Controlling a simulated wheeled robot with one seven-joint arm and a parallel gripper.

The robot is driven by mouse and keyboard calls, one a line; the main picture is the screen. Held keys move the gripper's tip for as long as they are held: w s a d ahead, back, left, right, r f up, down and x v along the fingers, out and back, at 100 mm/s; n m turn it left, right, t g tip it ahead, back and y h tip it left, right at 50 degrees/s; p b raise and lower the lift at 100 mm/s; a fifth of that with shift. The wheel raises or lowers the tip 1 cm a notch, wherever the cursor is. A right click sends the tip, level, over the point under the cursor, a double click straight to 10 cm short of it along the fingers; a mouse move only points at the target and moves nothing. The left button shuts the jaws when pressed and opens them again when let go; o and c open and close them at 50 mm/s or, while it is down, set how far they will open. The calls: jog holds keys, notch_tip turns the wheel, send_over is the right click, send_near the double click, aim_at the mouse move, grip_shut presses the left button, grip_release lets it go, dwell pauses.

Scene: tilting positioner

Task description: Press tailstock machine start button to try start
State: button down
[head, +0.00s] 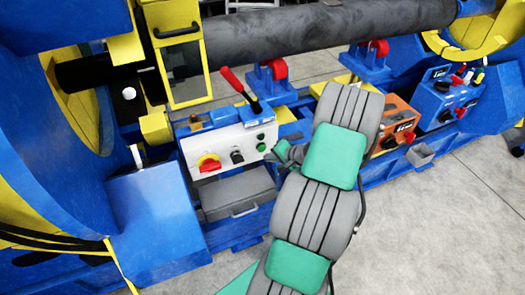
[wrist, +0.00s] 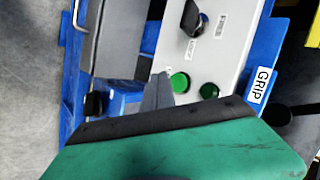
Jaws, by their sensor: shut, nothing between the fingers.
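The white control panel (head: 222,143) stands left of centre in the head view. On its right end are a bright green button (head: 262,147) and a darker small button (head: 260,136) above it. In the wrist view the bright green button (wrist: 180,82) and the darker green one (wrist: 209,91) sit side by side. I cannot read which is marked start. My gripper (head: 278,151) is shut and empty, just right of the panel. In the wrist view its fingertips (wrist: 162,76) are right beside the bright green button; contact cannot be told.
A red and yellow switch (head: 208,162) and a black knob (head: 237,157) share the panel. A red-handled lever (head: 238,88) rises behind it. A grey box (head: 238,193) lies below. An orange control box (head: 396,120) stands right of my arm. The floor at right is clear.

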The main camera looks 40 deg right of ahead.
jog(key=shift+w+d, duration=0.2)
jog(key=shift+w, duration=0.45)
dwell(1.5)
jog(key=shift+w+d, duration=0.1)
jog(key=shift+w, duration=0.25)
jog(key=shift+w+d+b, duration=0.15)
jog(key=shift+w+b, duration=0.3)
jog(key=shift+b, duration=0.05)
dwell(0.5)
dwell(0.3)
jog(key=shift+s+a, duration=0.25)
jog(key=shift+s, duration=0.6)
jog(key=s, duration=0.2)
jog(key=s+a+p, duration=0.1)
jog(key=s, duration=0.1)
jog(key=shift+s+a, duration=0.2)
jog(key=shift+s, duration=0.2)
